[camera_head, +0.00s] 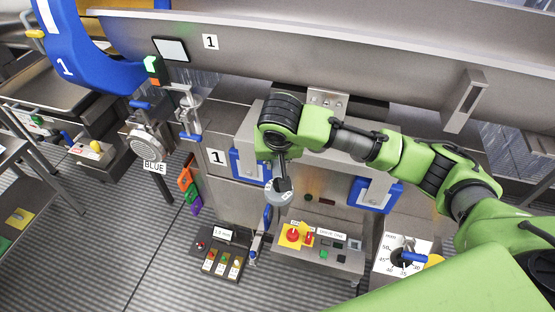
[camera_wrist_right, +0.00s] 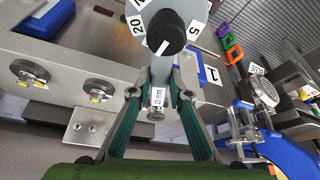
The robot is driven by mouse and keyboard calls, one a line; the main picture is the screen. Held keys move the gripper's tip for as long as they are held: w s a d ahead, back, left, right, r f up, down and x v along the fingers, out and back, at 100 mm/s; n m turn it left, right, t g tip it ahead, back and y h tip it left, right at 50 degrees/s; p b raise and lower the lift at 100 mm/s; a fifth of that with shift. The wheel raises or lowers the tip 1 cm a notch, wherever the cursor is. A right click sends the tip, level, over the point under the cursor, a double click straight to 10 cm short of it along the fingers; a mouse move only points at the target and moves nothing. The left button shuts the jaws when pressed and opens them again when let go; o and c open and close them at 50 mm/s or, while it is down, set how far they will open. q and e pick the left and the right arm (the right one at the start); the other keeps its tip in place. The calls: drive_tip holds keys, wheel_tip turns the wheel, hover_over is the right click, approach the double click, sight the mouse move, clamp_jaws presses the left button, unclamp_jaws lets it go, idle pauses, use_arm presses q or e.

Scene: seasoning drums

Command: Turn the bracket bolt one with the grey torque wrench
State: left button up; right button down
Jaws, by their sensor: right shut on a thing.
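My right gripper (camera_head: 284,166) points down in front of the steel housing below the long drum. It is shut on the grey torque wrench, whose round grey head (camera_head: 279,193) shows just below the fingers. In the wrist view the fingers (camera_wrist_right: 160,95) close around the wrench (camera_wrist_right: 157,72) below its black knob and numbered dial; a small size label shows between them. A steel bracket plate with small bolts (camera_wrist_right: 92,127) is left of the fingers, apart from the wrench. A bracket (camera_head: 328,98) also shows under the drum in the head view. I cannot tell which bolt is one.
A control panel with a red button on yellow (camera_head: 292,235) stands below the wrench. A smaller button box (camera_head: 222,252) is left of it, and a dial panel (camera_head: 402,256) is right. Blue-framed parts (camera_head: 374,194) flank my gripper. Floor at the lower left is free.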

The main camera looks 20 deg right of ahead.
drive_tip(key=shift+a+r+p, duration=0.1)
drive_tip(key=shift+r+p, duration=0.95)
drive_tip(key=shift+r, duration=1.85)
